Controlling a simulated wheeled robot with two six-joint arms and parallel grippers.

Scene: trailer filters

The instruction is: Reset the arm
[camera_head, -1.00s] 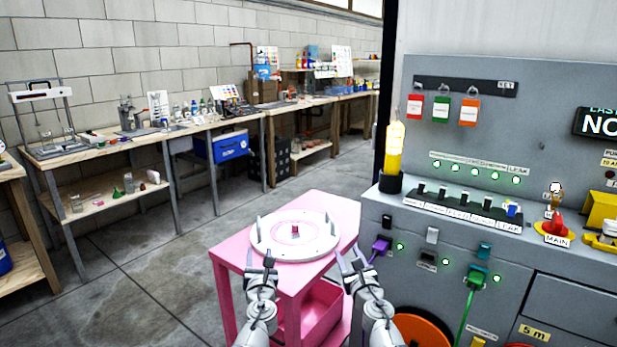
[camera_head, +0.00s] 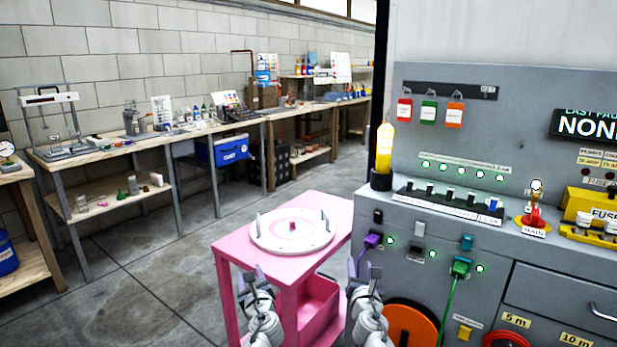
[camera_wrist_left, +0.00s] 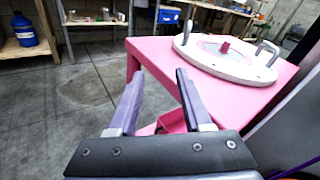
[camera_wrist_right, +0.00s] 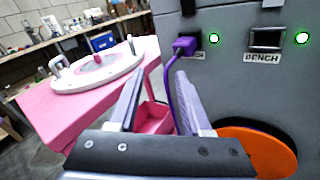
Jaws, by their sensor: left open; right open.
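My left gripper (camera_head: 252,276) is open and empty in front of the pink table's left front side. Its two fingers stand apart in the left wrist view (camera_wrist_left: 155,92). My right gripper (camera_head: 364,270) is open and empty, close to the grey panel cabinet. In the right wrist view (camera_wrist_right: 157,95) a purple cable hangs behind its fingers; I cannot tell whether they touch it. Both grippers are lower than the white round plate on the table and hold nothing.
The pink table (camera_head: 240,252) carries a white round plate (camera_head: 265,238) with two upright handles. The grey cabinet (camera_head: 440,210) on the right has a purple plug (camera_head: 372,240), a green plug (camera_head: 460,267) and an orange disc (camera_head: 410,325). Floor at the left (camera_head: 150,290) is clear.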

